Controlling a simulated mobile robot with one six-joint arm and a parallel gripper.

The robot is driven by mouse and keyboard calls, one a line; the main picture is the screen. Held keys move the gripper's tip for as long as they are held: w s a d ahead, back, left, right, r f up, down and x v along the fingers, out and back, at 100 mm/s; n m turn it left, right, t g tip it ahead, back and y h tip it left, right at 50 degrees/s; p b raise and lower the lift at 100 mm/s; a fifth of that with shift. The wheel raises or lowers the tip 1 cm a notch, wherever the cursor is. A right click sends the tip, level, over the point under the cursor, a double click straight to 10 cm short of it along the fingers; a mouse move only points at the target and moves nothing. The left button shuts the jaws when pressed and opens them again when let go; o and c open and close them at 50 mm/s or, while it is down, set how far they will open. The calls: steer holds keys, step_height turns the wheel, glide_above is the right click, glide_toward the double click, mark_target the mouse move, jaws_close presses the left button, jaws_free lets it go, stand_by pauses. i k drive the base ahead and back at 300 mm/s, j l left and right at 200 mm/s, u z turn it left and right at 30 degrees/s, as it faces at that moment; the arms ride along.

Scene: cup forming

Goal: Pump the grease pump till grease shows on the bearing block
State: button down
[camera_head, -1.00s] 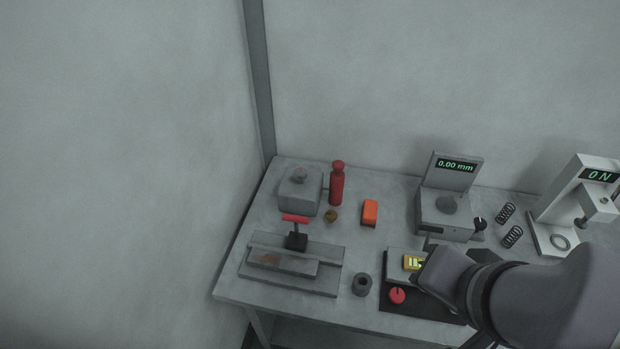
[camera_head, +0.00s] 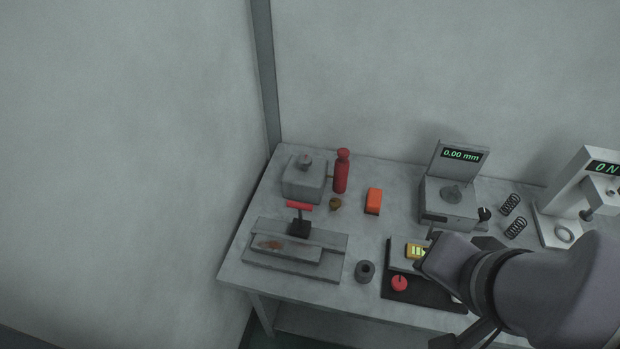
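The grey block (camera_head: 303,183) with a round knob-like top stands at the back left of the table; it looks like the bearing block. A red cylinder with a red cap (camera_head: 341,172), seemingly the grease pump, stands upright against its right side, with a small brass-coloured link between them. I make out no grease on the block's visible faces. A small brown-gold round thing (camera_head: 335,204) lies in front of the cylinder.

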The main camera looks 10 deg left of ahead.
mark_target(343, 153)
steer(key=i+j+u, duration=0.15)
steer(key=u, duration=0.25)
steer(key=i+j+u, duration=0.15)
steer(key=u, duration=0.3)
steer(key=i+u, duration=0.15)
steer(key=u, duration=0.25)
